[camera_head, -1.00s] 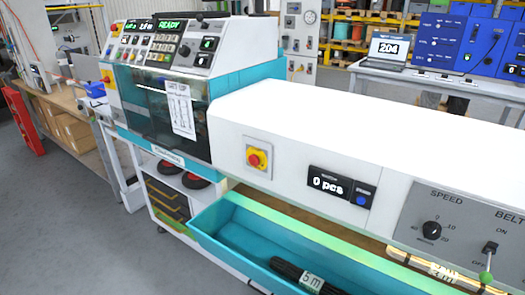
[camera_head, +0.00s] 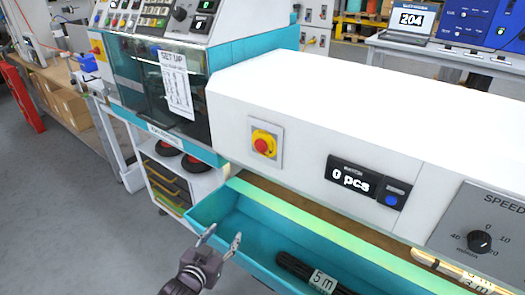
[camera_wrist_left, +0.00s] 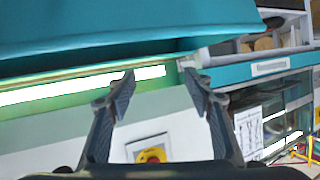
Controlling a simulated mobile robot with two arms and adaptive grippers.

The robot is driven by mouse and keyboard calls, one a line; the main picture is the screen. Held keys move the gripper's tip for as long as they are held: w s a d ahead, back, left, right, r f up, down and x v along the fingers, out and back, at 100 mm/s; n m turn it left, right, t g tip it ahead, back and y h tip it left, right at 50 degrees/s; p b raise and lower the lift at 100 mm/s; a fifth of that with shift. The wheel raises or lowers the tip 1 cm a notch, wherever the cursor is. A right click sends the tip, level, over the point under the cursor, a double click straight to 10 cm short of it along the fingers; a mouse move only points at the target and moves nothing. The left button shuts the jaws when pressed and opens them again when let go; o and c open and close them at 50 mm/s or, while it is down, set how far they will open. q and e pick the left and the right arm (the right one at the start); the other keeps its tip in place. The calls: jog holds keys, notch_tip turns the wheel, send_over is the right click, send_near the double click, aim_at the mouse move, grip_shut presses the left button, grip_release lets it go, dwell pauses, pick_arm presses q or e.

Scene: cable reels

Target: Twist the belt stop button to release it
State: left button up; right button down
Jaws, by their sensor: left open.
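The belt stop button (camera_head: 262,145) is a red mushroom knob on a yellow base. It sits on a grey plate on the front of the white conveyor housing. My left gripper (camera_head: 221,238) is open and empty, below and to the left of the button, over the edge of the teal tray. In the left wrist view the open fingers (camera_wrist_left: 158,84) show with nothing between them. The button (camera_wrist_left: 152,156) shows there at the bottom, partly hidden behind the gripper body. My right gripper is not in view.
The teal tray (camera_head: 219,206) juts out below the housing and holds a black cable bundle (camera_head: 300,272) labelled 5 m. A counter (camera_head: 352,177) reading 0 pcs is right of the button. The speed knob (camera_head: 479,241) is farther right.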

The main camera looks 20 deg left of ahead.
pick_arm(q)
jog(key=w+r+m+t+h, duration=0.2)
jog(key=w+r+t+h, duration=0.4)
jog(key=r, duration=0.6)
jog(key=m+h, duration=0.4)
send_near(258, 149)
jog(key=w, duration=0.1)
jog(key=p+x, duration=0.1)
jog(key=x, duration=0.7)
jog(key=shift+s+d+r, duration=0.1)
jog(key=shift+s+d, duration=0.05)
jog(key=shift+c, duration=0.7)
